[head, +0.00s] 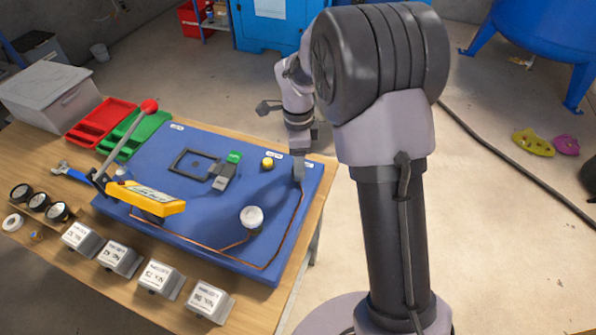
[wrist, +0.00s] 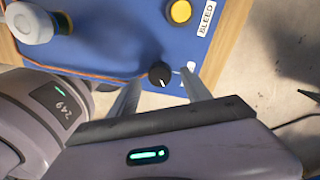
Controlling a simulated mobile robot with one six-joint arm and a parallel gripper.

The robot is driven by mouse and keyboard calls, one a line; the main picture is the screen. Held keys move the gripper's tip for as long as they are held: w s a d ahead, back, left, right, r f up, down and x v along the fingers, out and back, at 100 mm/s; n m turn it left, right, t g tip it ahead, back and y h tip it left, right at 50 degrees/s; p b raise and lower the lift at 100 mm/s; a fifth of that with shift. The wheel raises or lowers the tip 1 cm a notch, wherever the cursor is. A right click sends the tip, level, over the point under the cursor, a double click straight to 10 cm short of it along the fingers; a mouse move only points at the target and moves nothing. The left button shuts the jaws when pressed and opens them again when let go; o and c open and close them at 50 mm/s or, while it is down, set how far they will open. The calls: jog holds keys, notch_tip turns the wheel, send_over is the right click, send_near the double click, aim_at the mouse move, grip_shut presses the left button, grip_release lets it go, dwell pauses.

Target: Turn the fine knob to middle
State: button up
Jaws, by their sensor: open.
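A small black knob (wrist: 160,74) with a white pointer line sits on the blue panel (head: 205,245) in the wrist view. Its pointer faces the bottom of that picture, slightly right. A small white label beside it (wrist: 190,66) is partly covered and unreadable, so I cannot confirm that this is the fine knob. My gripper (wrist: 164,80) is open, with one finger on each side of the knob; I cannot tell whether they touch it. In the head view my gripper (head: 298,168) is at the panel's right edge and the knob is hidden.
A yellow button (wrist: 180,11) labelled BLEED and a round white knob (head: 252,218) stand nearby on the panel. A copper-coloured line (head: 284,240) runs along the panel. A yellow lever tool (head: 150,198) and several grey boxes (head: 209,301) are farther left and in front.

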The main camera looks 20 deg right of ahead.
notch_tip(320, 180, down, 2)
jog(key=shift+f, duration=0.1)
grip_shut()
jog(key=shift+n, duration=0.3)
jog(key=n+p, duration=0.1)
jog(key=n, duration=0.1)
jog(key=n+p, duration=0.1)
jog(key=n, duration=0.1)
jog(key=shift+s+r, duration=0.1)
jog(key=shift+r, duration=0.1)
jog(key=n+p, duration=0.2)
jog(key=n, duration=0.3)
jog(key=shift+f+n, duration=0.1)
jog(key=shift+n, duration=0.2)
jog(key=shift+n+p, duration=0.3)
